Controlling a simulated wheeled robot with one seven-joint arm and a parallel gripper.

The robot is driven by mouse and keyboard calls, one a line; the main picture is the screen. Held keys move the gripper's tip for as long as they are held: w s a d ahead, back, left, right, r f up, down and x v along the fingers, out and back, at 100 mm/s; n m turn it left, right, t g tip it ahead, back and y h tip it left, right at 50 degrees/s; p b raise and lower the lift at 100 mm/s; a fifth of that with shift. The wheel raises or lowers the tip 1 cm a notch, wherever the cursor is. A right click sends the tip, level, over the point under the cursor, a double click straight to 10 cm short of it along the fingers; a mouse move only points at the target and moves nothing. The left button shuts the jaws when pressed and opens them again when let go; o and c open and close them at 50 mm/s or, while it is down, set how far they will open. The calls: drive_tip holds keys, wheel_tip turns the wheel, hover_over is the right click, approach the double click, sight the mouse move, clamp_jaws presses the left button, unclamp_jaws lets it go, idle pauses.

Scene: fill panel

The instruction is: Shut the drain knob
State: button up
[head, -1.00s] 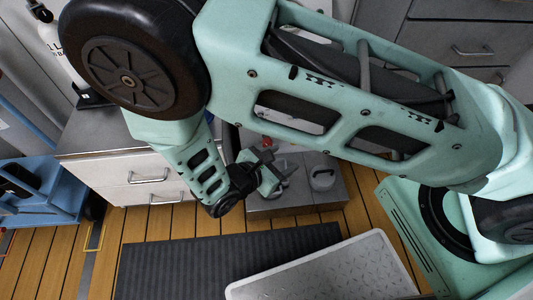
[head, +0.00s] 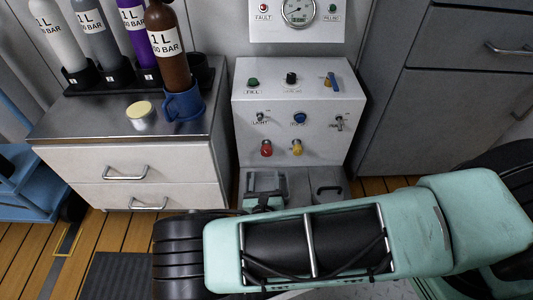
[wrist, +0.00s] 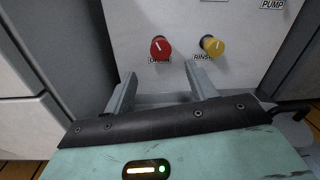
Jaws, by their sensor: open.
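The drain knob is the red knob (wrist: 160,47) on the white panel in the wrist view, with a partly covered label under it. It also shows in the head view (head: 266,148), low on the left of the panel's front. My gripper (wrist: 159,76) is open and empty. Its two fingers point toward the panel, and in the picture the red knob lies just above and between their tips. In the head view my gripper (head: 265,184) is below the knob, partly hidden by my arm.
The yellow rinse knob (wrist: 212,46) is close on the right of the red knob. The fill panel (head: 310,98) carries several other knobs and switches, with a gauge (head: 298,11) above. A counter on the left holds bottles, a blue mug (head: 184,103) and a tin (head: 142,115).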

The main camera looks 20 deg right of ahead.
sight(266, 153)
drive_tip(key=b+x, duration=0.4)
drive_tip(key=x, duration=0.7)
drive_tip(key=shift+f, duration=0.15)
drive_tip(key=shift+w+d, duration=0.25)
drive_tip(key=shift+w, duration=0.2)
drive_tip(key=c, duration=1)
drive_tip(key=shift+r, duration=0.25)
